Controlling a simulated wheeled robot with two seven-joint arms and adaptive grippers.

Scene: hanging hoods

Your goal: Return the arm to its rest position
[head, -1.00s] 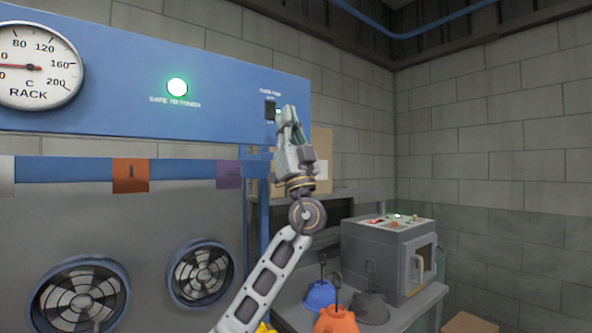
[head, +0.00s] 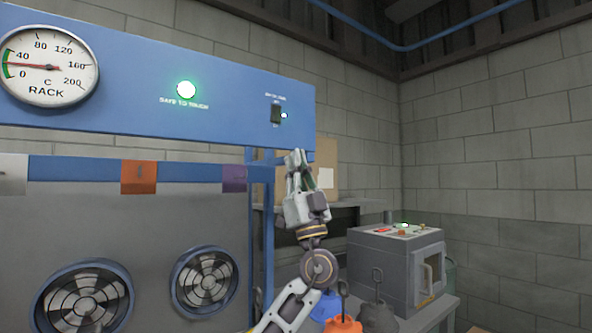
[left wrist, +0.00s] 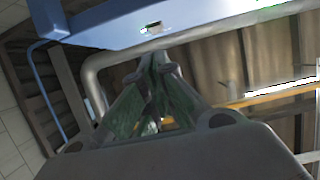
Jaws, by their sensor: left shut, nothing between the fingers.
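My left gripper (head: 297,158) points upward in the head view, in front of the wall and just below the right end of the blue rack panel (head: 225,100). Its fingers are together with nothing between them. A dark switch (head: 276,113) on the panel is above and left of the fingertips, apart from them. In the left wrist view the closed fingers (left wrist: 155,65) point toward the blue panel's underside (left wrist: 130,30). My right gripper is in neither view.
A green lamp (head: 187,90) and a dial gauge (head: 48,66) are on the panel. Fans (head: 205,281) sit below. At right, a grey machine (head: 395,270) stands on a bench with orange (head: 343,325), blue (head: 326,306) and dark hoods (head: 378,317). A grey pipe (left wrist: 92,85) shows in the wrist view.

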